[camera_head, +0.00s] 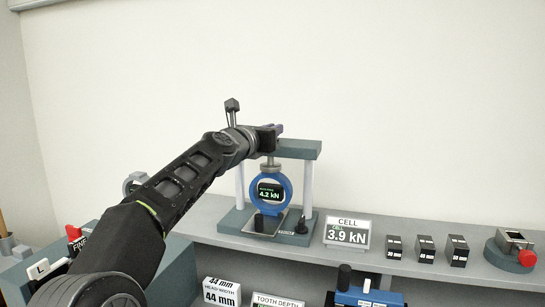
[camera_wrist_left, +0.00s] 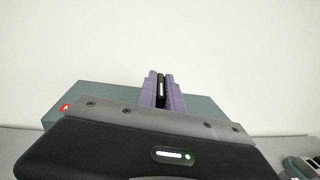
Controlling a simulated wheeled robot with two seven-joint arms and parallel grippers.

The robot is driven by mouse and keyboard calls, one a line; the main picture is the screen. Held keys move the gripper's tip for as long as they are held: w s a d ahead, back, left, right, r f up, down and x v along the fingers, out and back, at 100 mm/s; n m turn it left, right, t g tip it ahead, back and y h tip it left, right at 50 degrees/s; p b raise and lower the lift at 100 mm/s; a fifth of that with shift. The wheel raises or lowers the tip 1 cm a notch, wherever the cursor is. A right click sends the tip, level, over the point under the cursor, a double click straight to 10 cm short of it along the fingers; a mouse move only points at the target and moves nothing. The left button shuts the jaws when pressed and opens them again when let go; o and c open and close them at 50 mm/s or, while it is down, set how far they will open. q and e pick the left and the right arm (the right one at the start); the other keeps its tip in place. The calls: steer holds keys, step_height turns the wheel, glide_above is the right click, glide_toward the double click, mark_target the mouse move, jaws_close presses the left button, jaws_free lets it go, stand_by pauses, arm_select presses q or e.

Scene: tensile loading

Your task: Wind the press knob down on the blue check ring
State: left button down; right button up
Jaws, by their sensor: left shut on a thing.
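The blue check ring (camera_head: 285,188) stands upright in the press, and its dark display reads 4.2 kN. The press has a grey-green top beam (camera_head: 300,149), pale columns and a base (camera_head: 312,232). A grey screw end (camera_head: 270,167) meets the top of the ring. My left gripper (camera_head: 277,128) is above the top beam. In the left wrist view its purple fingers (camera_wrist_left: 162,92) are shut on a narrow black thing (camera_wrist_left: 161,90), seemingly the press knob. My arm and gripper hide most of the knob in the head view. My right gripper is not in view.
A sign (camera_head: 347,232) reading CELL 3.9 kN stands right of the press. Several black blocks (camera_head: 426,249) and a grey device with a red knob (camera_head: 515,250) sit farther right on the shelf. A small black knobbed piece (camera_head: 302,226) is on the press base.

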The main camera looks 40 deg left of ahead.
arm_select(q)
steer(key=shift+a+f+m+h+b, duration=0.15)
steer(key=shift+f+m+h+b, duration=0.25)
steer(key=shift+h, duration=0.3)
steer(key=shift+r+m+h, duration=0.15)
steer(key=shift+m+h, duration=0.25)
steer(key=shift+h, duration=0.2)
steer(key=shift+w+r+m+h, duration=0.1)
steer(key=shift+r+m+h, duration=0.25)
steer(key=shift+h, duration=0.45)
steer(key=m+h+p, duration=0.3)
steer(key=h+p, duration=0.1)
steer(key=p, duration=0.1)
steer(key=shift+r, duration=0.15)
steer(key=shift+f+m+g+h+p, duration=0.3)
steer(key=shift+m+g+h+p, duration=0.2)
steer(key=shift+h+p, duration=0.3)
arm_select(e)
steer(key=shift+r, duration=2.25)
arm_select(q)
steer(key=shift+d, duration=0.2)
steer(key=c, duration=1.5)
jaws_free()
steer(key=shift+s+a, duration=0.1)
steer(key=shift+s, duration=0.1)
